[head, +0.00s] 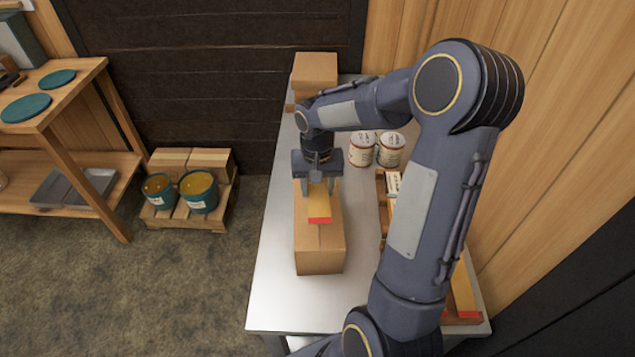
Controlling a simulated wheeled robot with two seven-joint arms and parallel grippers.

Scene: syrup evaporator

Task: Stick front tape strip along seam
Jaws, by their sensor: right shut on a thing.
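A closed cardboard box (320,258) stands on the metal table, its long side running away from me. My right gripper (318,193) points down over the middle of the box top and is shut on a yellow tape strip (319,207) with a red end. The strip lies along the middle of the box top, at or just above it; I cannot tell if it touches. The far part of the box top is hidden behind the gripper. My left gripper is not in view.
Two white cans (362,150) stand right of the box. A wooden tray (462,319) at the right, partly behind my right arm, holds another red-ended strip. A smaller box (315,70) is at the table's far end. The metal table (272,270) is clear left of the box.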

